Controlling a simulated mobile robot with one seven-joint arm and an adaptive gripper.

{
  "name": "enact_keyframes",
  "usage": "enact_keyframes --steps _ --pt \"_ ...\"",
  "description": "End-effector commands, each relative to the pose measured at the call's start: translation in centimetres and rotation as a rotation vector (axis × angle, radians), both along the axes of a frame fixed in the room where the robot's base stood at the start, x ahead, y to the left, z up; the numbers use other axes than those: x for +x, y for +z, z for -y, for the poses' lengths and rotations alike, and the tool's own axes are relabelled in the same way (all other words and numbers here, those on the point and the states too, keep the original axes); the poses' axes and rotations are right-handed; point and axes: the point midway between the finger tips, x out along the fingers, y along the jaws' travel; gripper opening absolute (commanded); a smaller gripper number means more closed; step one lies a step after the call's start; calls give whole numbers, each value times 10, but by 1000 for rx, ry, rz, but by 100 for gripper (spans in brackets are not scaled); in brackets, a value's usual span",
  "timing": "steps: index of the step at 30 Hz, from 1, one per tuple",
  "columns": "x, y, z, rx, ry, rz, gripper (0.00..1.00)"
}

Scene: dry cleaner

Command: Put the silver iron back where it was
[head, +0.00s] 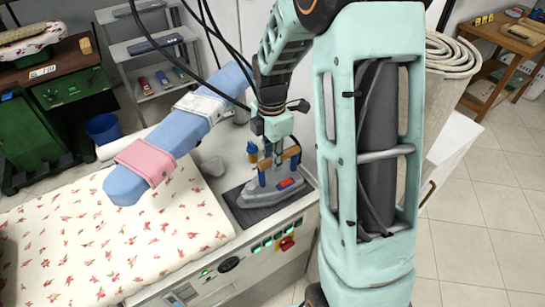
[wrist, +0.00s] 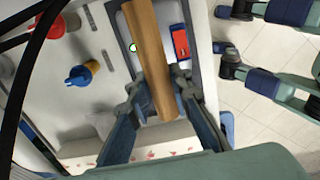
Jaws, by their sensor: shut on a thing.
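The silver iron (head: 270,197) has a grey body, a brown wooden handle and a red part on top. In the head view it is on or just above a dark rectangular pad (head: 245,216) on the ironing station. My gripper (head: 274,162) points down from above and is shut on the iron's handle. In the wrist view the wooden handle (wrist: 149,55) runs between the two fingers of my gripper (wrist: 157,98). Whether the sole touches the pad is too hard to tell.
A blue padded arm (head: 183,143) with a pink cloth (head: 146,161) stands left of my gripper. The floral ironing board (head: 105,240) fills the lower left. A blue-and-yellow bottle (head: 252,153) stands behind the iron. Black cables hang near my arm. A panel with a red switch (head: 287,244) is in front.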

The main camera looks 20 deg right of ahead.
Motion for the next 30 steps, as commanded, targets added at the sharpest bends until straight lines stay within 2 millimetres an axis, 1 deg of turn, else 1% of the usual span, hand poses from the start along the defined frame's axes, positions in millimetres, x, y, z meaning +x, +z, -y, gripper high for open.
enact_keyframes --steps 1,9,14,15,18,19,26,30 --pt "4 0 0 -1 0 11 0" --pt "4 2 0 -1 0 11 0" --pt "4 -2 0 0 0 10 0" --pt "1 -5 0 1 1 2 23" --pt "1 -5 0 1 1 2 34" --pt "1 -5 0 1 1 2 36" --pt "1 -4 0 0 1 2 36" --pt "1 2 0 0 0 4 36"
